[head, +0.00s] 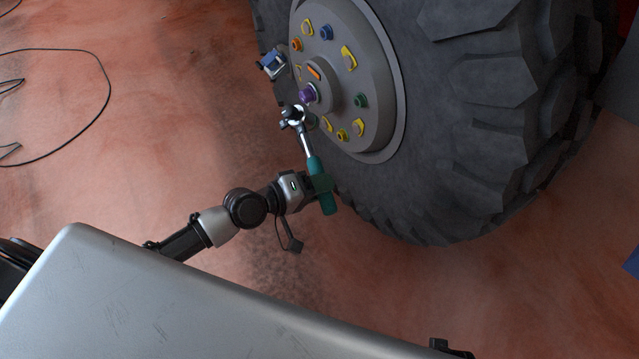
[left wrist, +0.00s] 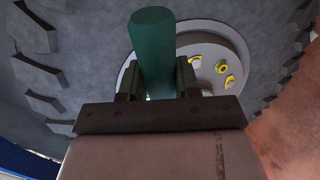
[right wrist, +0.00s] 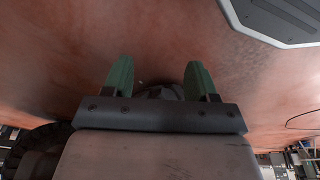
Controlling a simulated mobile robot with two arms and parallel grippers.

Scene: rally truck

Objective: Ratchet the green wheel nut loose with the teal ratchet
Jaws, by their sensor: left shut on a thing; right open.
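The teal ratchet (head: 324,198) slants up from my left gripper (head: 318,184), its chrome head (head: 292,114) in front of the lower left of the wheel hub (head: 385,130). My left gripper is shut on the teal handle; the left wrist view shows the handle (left wrist: 153,50) between the fingers (left wrist: 158,82). A green nut (head: 361,100) shows on the right of the hub. Another green piece (head: 313,121) is partly hidden beside the ratchet head; whether the head sits on it I cannot tell. My right gripper (right wrist: 160,78) is open and empty in the right wrist view.
The hub also carries yellow pieces (head: 349,57), a blue nut (head: 326,33), an orange nut (head: 296,45) and a purple centre piece (head: 308,93). The big knobbly tyre (head: 480,120) stands around it. A black cable (head: 108,90) lies on the reddish floor at left.

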